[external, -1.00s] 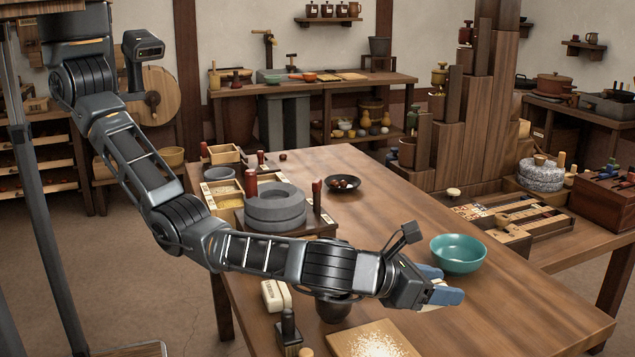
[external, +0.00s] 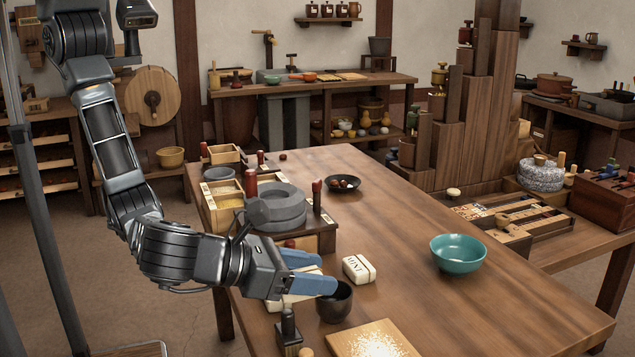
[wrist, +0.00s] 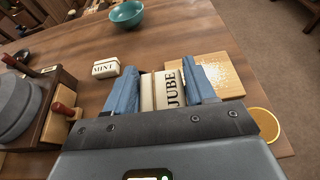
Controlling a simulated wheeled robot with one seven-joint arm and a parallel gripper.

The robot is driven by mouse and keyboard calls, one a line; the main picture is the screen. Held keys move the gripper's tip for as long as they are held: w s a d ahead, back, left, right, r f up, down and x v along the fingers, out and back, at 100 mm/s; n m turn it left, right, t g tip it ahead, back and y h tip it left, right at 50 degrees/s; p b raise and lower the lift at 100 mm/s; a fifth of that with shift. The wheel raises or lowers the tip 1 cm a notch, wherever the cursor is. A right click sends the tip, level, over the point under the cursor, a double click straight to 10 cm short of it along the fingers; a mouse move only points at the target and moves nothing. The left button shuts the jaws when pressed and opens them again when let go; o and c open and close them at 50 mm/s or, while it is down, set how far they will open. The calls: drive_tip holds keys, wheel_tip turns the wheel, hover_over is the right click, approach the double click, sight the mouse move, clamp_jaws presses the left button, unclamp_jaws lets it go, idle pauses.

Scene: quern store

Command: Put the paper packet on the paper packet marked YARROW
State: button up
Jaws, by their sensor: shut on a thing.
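My gripper (external: 318,272) is shut on a cream paper packet, the JUJUBE packet (wrist: 172,90), of whose lettering the wrist view shows "JUBE". Its pale edge shows between the blue fingers in the external view. Below the lower finger, another pale packet surface (external: 287,303) shows partly at the table's near left; its lettering is hidden, and I cannot tell whether it touches the held packet. A packet marked MINT (external: 358,269) lies apart to the right; it also shows in the wrist view (wrist: 106,68). No YARROW lettering is readable.
A dark cup (external: 335,303) stands close to the fingertips. A floured board (external: 372,342) lies at the near edge, beside a dark stamp-like block (external: 288,335). The quern (external: 277,208) stands behind the gripper.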

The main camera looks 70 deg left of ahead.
drive_tip(key=s+a+r+p, duration=0.3)
drive_tip(key=s+a+p, duration=0.2)
drive_tip(key=s+a, duration=0.45)
drive_tip(key=w+a+f, duration=0.1)
drive_tip(key=w+f, duration=0.1)
drive_tip(key=w, duration=0.1)
drive_tip(key=w+a+f, duration=0.2)
drive_tip(key=w+f, duration=0.1)
drive_tip(key=w+a+f, duration=0.1)
drive_tip(key=w+f, duration=0.1)
drive_tip(key=w, duration=0.1)
drive_tip(key=shift+w+a+f+b, duration=0.15)
drive_tip(key=shift+w+f+b, duration=0.15)
drive_tip(key=shift+b, duration=0.1)
drive_tip(key=shift+f, duration=1.9)
drive_tip(key=o, duration=1)
drive_tip(key=shift+f, duration=0.1)
